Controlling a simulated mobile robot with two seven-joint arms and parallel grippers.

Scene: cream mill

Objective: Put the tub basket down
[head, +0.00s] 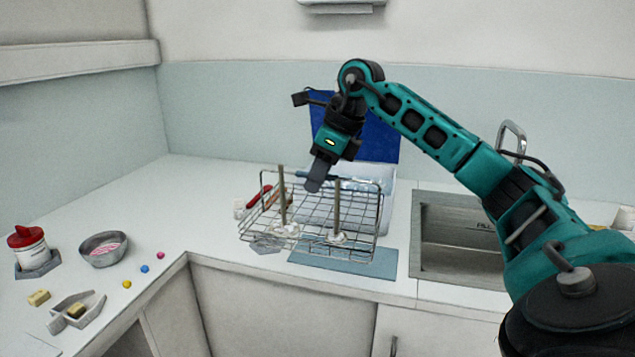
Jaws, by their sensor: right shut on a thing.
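The basket looks level, over the front part of the counter. A flat blue-grey mat (345,258) shows under and in front of it. I cannot tell whether the basket touches the mat or hangs a little above it. My left gripper is not in view.
A pale bin (388,198) with a blue panel (378,137) stands behind the basket. A sink (460,240) lies to the right. A red-handled item (258,196) is left of the basket. A metal bowl (103,249) and red-lidded jar (29,248) stand far left.

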